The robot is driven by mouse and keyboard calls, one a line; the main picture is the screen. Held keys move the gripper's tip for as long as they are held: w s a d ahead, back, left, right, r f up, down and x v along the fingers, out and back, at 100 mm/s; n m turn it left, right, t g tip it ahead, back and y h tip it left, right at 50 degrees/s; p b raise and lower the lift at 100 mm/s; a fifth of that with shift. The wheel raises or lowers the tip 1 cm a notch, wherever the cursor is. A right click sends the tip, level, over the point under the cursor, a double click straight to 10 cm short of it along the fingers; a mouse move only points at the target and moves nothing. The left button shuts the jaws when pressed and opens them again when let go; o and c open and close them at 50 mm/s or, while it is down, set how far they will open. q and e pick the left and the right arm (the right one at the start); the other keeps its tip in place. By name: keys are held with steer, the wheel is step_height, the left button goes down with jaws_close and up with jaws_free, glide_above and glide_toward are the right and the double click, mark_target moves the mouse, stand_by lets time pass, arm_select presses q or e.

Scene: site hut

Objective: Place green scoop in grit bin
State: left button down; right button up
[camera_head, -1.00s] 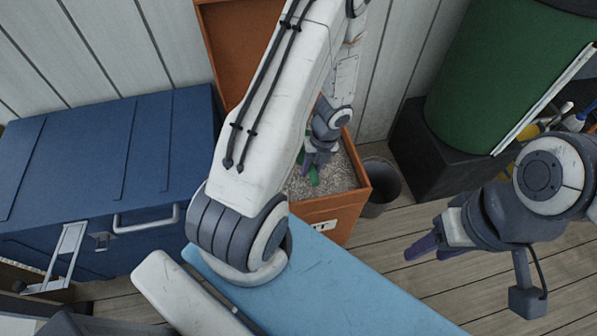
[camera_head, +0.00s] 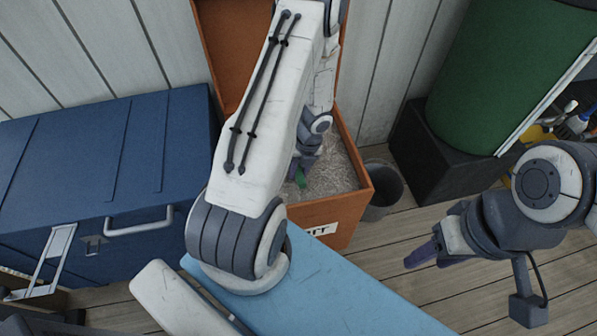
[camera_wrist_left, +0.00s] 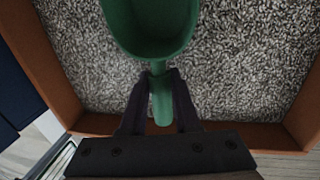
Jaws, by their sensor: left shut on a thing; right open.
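The green scoop (camera_wrist_left: 150,30) shows large in the left wrist view, its handle between the fingers of my left gripper (camera_wrist_left: 160,85), which is shut on it. In the head view only a bit of the green scoop (camera_head: 300,178) shows below my left gripper (camera_head: 303,165); the arm hides the rest. The orange grit bin (camera_head: 356,205) stands open with grey grit (camera_head: 335,175) inside. The scoop is over the grit, within the bin walls; I cannot tell whether it touches the grit. My right gripper (camera_head: 424,255) is open and empty over the wooden floor, to the right.
A blue chest (camera_head: 90,170) stands left of the bin. A dark bucket (camera_head: 384,187) is right of it, beside a black block (camera_head: 425,150) under a green barrel (camera_head: 505,75). A light blue surface (camera_head: 330,290) lies in front of the bin.

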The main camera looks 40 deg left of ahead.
arm_select(q)
steer(key=c, duration=0.6)
jaws_free()
steer(key=shift+f, duration=0.15)
steer(key=shift+c, duration=0.2)
step_height(320, 180, up, 12)
steer(key=w+d+p, duration=0.1)
steer(key=p, duration=0.5)
steer(key=shift+w+d+p, duration=0.3)
steer(key=s+d+r+n+t, duration=0.2)
steer(key=d+r+n, duration=0.6)
steer(key=d+r, duration=0.65)
steer(key=s+d+r+n+h, duration=0.1)
steer(key=s+d+r+n, duration=0.3)
steer(key=s, duration=0.4)
steer(key=s+d+r+n+h, duration=0.1)
steer(key=s+d+r+n, duration=0.4)
steer(key=s+d+n, duration=0.1)
steer(key=shift+s+d+r+n+h, duration=0.3)
steer(key=shift+s+n, duration=0.2)
steer(key=shift+s, duration=0.55)
